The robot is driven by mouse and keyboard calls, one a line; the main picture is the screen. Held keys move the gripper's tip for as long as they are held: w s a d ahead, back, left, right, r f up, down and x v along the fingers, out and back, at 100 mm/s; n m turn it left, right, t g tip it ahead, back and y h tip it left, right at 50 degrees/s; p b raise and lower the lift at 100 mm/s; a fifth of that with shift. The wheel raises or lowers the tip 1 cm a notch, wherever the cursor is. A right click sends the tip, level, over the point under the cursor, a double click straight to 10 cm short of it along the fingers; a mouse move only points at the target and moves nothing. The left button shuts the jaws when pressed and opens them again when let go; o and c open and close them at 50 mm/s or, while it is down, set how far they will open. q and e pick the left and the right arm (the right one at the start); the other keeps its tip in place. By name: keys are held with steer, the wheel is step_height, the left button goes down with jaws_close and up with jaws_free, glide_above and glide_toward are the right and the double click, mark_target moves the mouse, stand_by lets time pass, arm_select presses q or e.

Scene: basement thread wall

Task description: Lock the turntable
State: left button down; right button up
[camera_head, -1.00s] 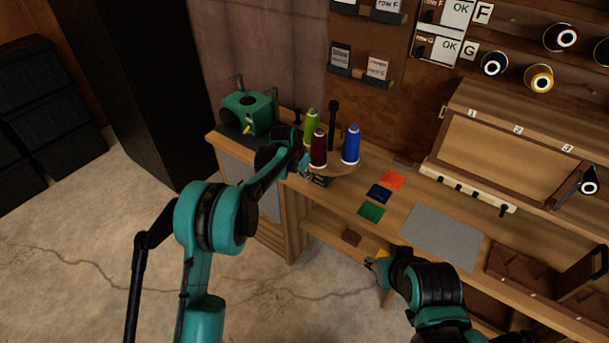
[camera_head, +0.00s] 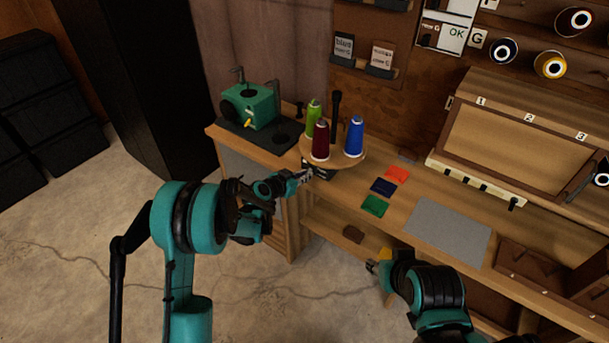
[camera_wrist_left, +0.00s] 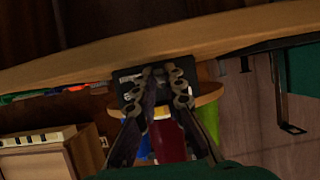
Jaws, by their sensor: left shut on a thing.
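The turntable (camera_head: 354,161) is a round wooden disc on a black base (camera_head: 320,173) at the bench's front left edge. It carries a green cone (camera_head: 313,116), a maroon cone (camera_head: 320,142) and a blue cone (camera_head: 354,138). My left gripper (camera_head: 306,176) is at the front of the base, below the disc. In the left wrist view, which is upside down, its fingers (camera_wrist_left: 164,73) are closed in front of the black base (camera_wrist_left: 127,84); the small part between the tips is hard to make out. My right gripper (camera_head: 373,266) is low by the bench front, its jaws unclear.
A teal machine (camera_head: 250,104) stands left of the turntable. A wooden cabinet (camera_head: 516,139) stands at the back right. The floor in front is open.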

arm_select(q)
steer(key=shift+f+t+h, duration=0.3)
steer(key=shift+t+h, duration=0.1)
steer(key=shift+t, duration=0.1)
stand_by(0.3)
steer(key=c, duration=1.6)
jaws_free()
steer(key=v, duration=1.2)
steer(key=shift+f, duration=0.2)
steer(key=shift+s+r, duration=0.1)
